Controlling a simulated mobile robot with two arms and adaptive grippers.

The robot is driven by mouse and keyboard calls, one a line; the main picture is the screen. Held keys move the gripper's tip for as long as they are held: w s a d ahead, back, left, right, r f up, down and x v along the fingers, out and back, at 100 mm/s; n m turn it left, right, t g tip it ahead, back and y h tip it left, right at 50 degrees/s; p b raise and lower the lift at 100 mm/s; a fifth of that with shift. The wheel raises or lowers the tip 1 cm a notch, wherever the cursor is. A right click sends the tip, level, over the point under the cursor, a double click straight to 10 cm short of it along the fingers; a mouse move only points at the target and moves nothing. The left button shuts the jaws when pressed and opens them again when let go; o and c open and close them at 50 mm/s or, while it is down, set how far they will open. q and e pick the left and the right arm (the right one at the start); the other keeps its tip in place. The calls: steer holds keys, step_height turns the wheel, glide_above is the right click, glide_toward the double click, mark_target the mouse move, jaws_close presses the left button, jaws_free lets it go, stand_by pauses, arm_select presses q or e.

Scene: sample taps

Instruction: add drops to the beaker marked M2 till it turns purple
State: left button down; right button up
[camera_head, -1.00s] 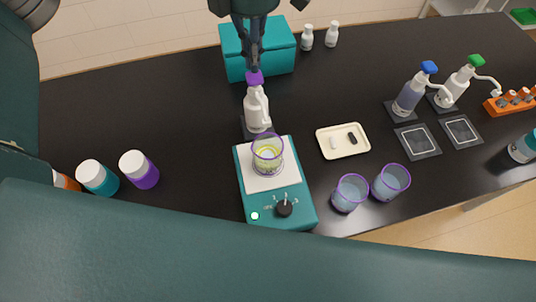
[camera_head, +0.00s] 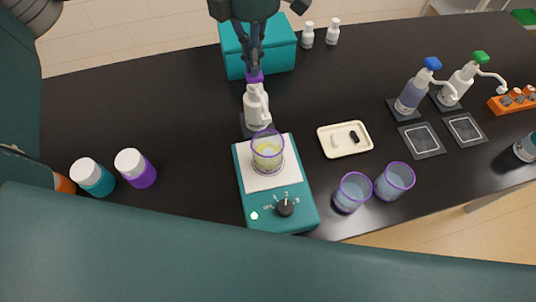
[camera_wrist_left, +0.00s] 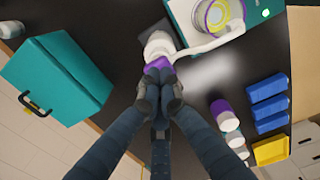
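A purple-topped white pump bottle (camera_head: 256,107) stands on a dark pad behind the teal stirrer. Its white spout (camera_wrist_left: 215,45) points towards a beaker (camera_head: 267,151) of yellow liquid on the stirrer's white plate. Two more beakers, (camera_head: 353,192) and (camera_head: 394,181), hold pale bluish liquid at the right. I cannot read any M2 marking. My left gripper (camera_head: 254,69) is right above the bottle, fingers pointing down. In the left wrist view its closed fingertips (camera_wrist_left: 158,80) meet at the bottle's purple top (camera_wrist_left: 158,64) and appear to touch it. My right gripper is not in view.
The teal stirrer (camera_head: 301,218) has a dial in front. A cream tray (camera_head: 360,147) lies right of it. Blue-topped (camera_head: 412,95) and green-topped (camera_head: 458,84) pump bottles stand further right. A teal box (camera_head: 283,57) is behind; capped jars (camera_head: 141,174) stand left.

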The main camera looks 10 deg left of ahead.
arm_select(q)
steer(key=shift+f, duration=0.45)
steer(key=shift+s, duration=0.1)
steer(key=shift+r, duration=0.1)
steer(key=shift+r+p, duration=0.5)
steer(key=shift+r, duration=1.05)
step_height(320, 180, up, 6)
steer(key=p, duration=0.3)
